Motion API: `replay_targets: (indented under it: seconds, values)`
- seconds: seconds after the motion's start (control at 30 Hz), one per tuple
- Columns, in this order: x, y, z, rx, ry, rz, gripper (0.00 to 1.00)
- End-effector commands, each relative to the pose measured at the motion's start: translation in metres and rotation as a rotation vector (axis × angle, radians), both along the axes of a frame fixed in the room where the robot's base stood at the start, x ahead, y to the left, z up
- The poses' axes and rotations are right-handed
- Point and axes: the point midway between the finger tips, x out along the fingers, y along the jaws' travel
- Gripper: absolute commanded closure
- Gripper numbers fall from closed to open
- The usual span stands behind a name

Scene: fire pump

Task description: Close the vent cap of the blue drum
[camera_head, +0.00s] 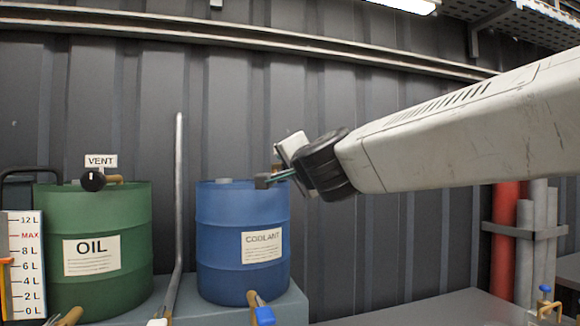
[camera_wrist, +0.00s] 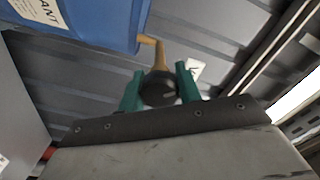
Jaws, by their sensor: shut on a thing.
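The blue drum (camera_head: 243,235), labelled COOLANT, stands right of the green drum, and its side fills the top left of the wrist view (camera_wrist: 95,22). Its vent cap (camera_wrist: 158,90) is a round black knob with a pale mark, on a brass pipe (camera_wrist: 160,55) that bends out from the drum. My gripper (camera_wrist: 160,74) has its two green fingers on either side of the knob, shut on it. In the head view my gripper (camera_head: 274,179) is at the drum's upper right rim; the cap cannot be made out clearly there.
A green OIL drum (camera_head: 100,245) has its own black vent knob (camera_head: 92,180) under a VENT sign (camera_head: 101,160). A grey upright pipe (camera_head: 177,200) stands between the drums. A blue-handled tap (camera_head: 264,315) sits low in front. Red and grey pipes (camera_head: 505,240) stand at right.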

Motion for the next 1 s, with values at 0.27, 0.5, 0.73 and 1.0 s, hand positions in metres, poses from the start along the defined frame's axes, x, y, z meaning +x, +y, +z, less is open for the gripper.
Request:
replay_targets:
  seconds: [0.27, 0.5, 0.73, 1.0]
  values:
    - [0.0001, 0.0000, -0.0016, 0.250, 0.075, 0.001, 0.89]
    - [0.0001, 0.0000, -0.0020, 0.446, 0.131, 0.000, 0.89]
    - [0.0001, 0.0000, -0.0022, 0.583, 0.171, -0.001, 0.89]
    - [0.0002, 0.0000, -0.0024, 0.668, 0.195, -0.001, 0.89]
